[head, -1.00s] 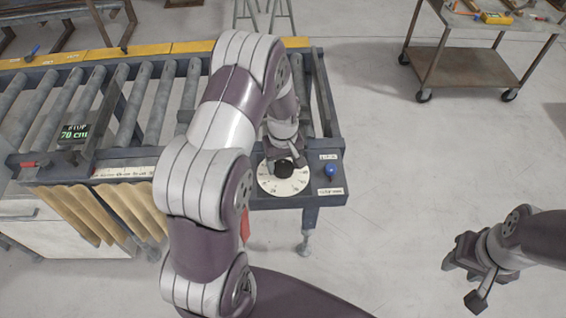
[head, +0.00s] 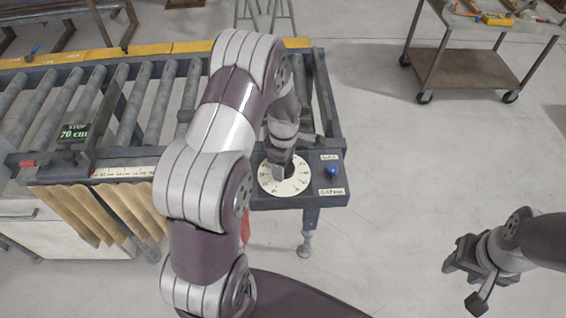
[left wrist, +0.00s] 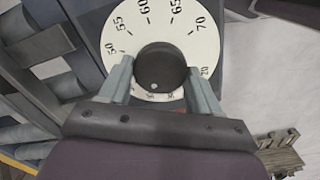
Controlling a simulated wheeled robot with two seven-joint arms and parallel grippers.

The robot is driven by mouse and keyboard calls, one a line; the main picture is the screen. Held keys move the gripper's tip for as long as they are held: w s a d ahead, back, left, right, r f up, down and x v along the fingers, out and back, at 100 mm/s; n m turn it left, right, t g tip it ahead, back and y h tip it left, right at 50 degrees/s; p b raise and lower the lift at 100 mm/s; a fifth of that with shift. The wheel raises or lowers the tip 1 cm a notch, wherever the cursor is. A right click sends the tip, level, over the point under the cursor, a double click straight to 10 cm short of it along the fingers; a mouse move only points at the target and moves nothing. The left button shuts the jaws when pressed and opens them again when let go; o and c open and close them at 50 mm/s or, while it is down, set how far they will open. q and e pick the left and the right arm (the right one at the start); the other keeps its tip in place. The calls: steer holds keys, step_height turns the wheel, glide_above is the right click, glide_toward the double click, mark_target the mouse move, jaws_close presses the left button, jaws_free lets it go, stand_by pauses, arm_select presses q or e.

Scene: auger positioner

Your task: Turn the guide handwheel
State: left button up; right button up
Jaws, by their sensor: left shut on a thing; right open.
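The guide handwheel is a white numbered dial (head: 291,186) with a round black knob at its centre, on the grey frame at the right end of the roller conveyor. In the left wrist view the black knob (left wrist: 161,68) has a small pale dot near its lower edge. My left gripper (head: 279,170) is down over the dial and hides the knob in the head view. In the left wrist view its two fingers (left wrist: 158,72) are shut on the knob, one on each side. My right gripper (head: 464,270) is open and empty, away at the lower right.
A blue knob (head: 332,169) sits right of the dial, between small labels. Wooden paddles (head: 110,212) hang along the front. A tool cart (head: 470,68) stands at the back right; the floor between is clear.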

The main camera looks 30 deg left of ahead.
arm_select(q)
steer(key=shift+s+d+f+n, duration=0.1)
steer(key=shift+s+f+n, duration=0.1)
steer(key=shift+n, duration=0.9)
steer(key=o, duration=0.9)
steer(key=shift+o, duration=0.9)
steer(key=shift+w+r, duration=0.1)
steer(key=shift+w+d, duration=0.1)
steer(key=shift+r, duration=0.15)
